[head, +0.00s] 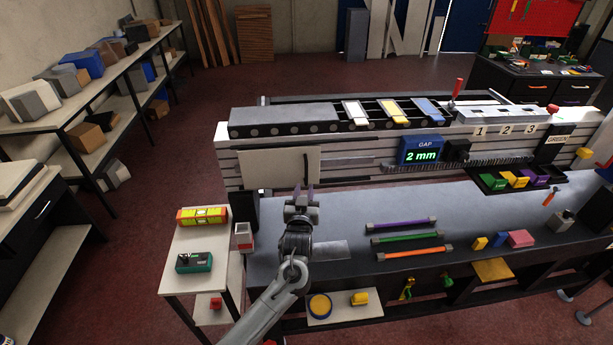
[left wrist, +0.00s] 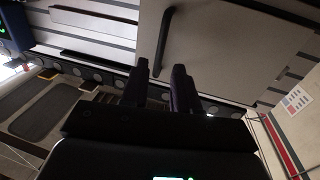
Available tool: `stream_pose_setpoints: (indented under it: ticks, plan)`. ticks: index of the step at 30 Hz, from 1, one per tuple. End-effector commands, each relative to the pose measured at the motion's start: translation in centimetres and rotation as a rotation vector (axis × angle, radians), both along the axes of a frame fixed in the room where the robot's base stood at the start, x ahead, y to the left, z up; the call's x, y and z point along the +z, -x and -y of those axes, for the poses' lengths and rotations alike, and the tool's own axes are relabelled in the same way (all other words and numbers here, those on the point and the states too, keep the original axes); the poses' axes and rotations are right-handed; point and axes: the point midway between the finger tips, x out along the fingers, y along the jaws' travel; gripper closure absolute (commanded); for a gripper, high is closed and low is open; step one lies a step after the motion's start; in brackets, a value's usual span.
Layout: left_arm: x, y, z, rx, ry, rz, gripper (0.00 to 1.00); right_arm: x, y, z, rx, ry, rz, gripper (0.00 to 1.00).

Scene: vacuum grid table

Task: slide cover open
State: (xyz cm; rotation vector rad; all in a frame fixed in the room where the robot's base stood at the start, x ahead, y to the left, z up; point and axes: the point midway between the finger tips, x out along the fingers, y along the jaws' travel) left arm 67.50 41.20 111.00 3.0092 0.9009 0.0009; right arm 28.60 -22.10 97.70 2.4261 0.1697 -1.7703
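The cover (head: 268,170) is a pale flat panel on the left part of the grey machine front. It has a dark vertical bar handle (head: 306,166) near its right edge. In the left wrist view, the cover (left wrist: 235,45) fills the upper right and its handle (left wrist: 163,40) stands upright in the picture. My left gripper (head: 304,190) is in front of the panel, just below the handle in the head view. Its two dark fingers (left wrist: 158,85) are apart with nothing between them. The fingers appear short of the handle. My right gripper does not show.
The bench top (head: 350,215) extends below the machine, holding purple, green and orange bars (head: 414,252). A side table (head: 190,280) at left carries a yellow-red level (head: 202,216) and a green device (head: 194,262). A slotted rail (head: 345,162) runs right of the cover.

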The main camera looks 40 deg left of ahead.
Motion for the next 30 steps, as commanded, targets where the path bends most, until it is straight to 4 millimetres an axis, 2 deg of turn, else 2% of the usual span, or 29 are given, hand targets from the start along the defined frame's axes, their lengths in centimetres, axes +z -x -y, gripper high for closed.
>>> stream_pose_setpoints:
  ticks: [6, 15, 30]
  plan:
    - [0.1, -3.2, -2.2, 0.002, -0.001, -0.001, 0.70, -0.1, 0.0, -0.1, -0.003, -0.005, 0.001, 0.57]
    - [0.0, -6.0, -4.0, 0.001, -0.002, -0.001, 0.70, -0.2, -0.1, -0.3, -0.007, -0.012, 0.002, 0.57]
    - [0.0, -6.7, -4.5, 0.001, 0.000, 0.000, 0.70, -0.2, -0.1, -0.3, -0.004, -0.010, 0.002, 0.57]
